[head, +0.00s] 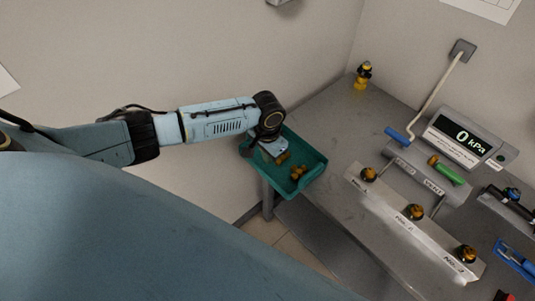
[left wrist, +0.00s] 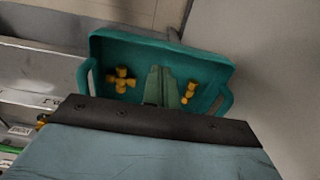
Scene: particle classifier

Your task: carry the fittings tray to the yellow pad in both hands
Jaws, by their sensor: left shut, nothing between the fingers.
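The green fittings tray (head: 314,183) sits at the left end of the grey bench, partly past its edge. Brass-coloured fittings (head: 298,172) lie in it. In the left wrist view the tray (left wrist: 205,56) shows a handle at each side, with a cross-shaped fitting (left wrist: 121,80) and a smaller fitting (left wrist: 189,92) inside. My left gripper (head: 274,150) is over the tray's left part, shut and empty; its fingers (left wrist: 160,85) show between the fittings. I cannot tell whether they touch the tray. My right gripper and the yellow pad are not in view.
A metal rail with several brass knobs (head: 415,212) runs along the bench (head: 325,120) to the right of the tray. Behind it are a blue-handled and a green-handled lever and a pressure display (head: 464,135). A yellow-and-black item (head: 362,75) stands in the back corner.

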